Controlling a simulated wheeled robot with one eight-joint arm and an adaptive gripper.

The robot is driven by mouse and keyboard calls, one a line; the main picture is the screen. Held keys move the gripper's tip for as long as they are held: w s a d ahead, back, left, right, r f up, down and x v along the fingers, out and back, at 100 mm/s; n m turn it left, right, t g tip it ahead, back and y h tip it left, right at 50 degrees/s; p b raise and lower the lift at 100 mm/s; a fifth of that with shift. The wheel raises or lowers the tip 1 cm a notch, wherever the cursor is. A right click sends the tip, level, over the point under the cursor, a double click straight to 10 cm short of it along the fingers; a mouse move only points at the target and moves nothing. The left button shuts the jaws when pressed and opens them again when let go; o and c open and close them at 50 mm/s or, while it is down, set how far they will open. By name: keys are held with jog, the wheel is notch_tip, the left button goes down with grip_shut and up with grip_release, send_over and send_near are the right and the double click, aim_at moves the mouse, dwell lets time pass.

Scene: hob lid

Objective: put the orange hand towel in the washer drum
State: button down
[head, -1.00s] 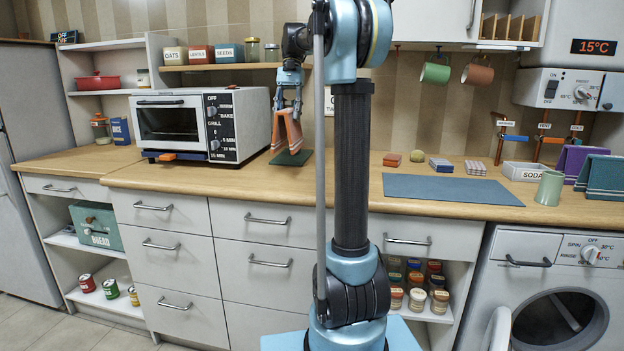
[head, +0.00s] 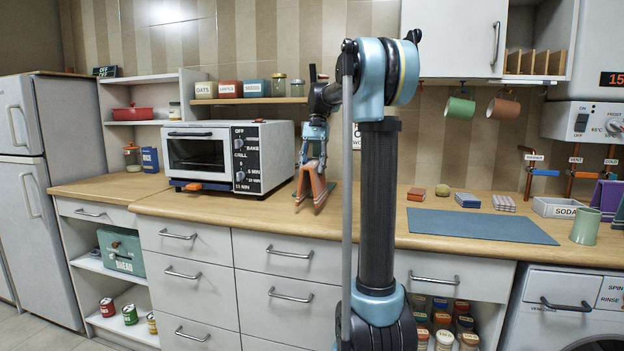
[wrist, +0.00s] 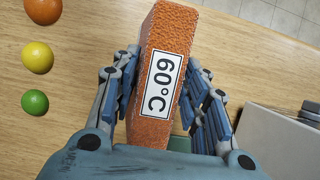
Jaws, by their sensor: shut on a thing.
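My gripper (head: 315,150) is shut on the orange hand towel (head: 312,188), which hangs folded from its fingers in front of the right end of the oven. In the wrist view the towel (wrist: 165,60) stands between the two blue fingers, with a white "60°C" label facing up. The washer (head: 570,302) is at the bottom right of the head view, cut by the frame. Only the top of its dark round opening (head: 600,346) shows, so the drum inside is hidden.
A blue-grey mat (head: 480,226) and small blocks lie to the right.

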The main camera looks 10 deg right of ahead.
notch_tip(320, 180, down, 3)
jog(key=shift+f, duration=0.1)
jog(key=c, duration=0.9)
grip_release()
jog(key=shift+c, duration=0.2)
jog(key=v, duration=1.2)
jog(key=shift+s, duration=0.1)
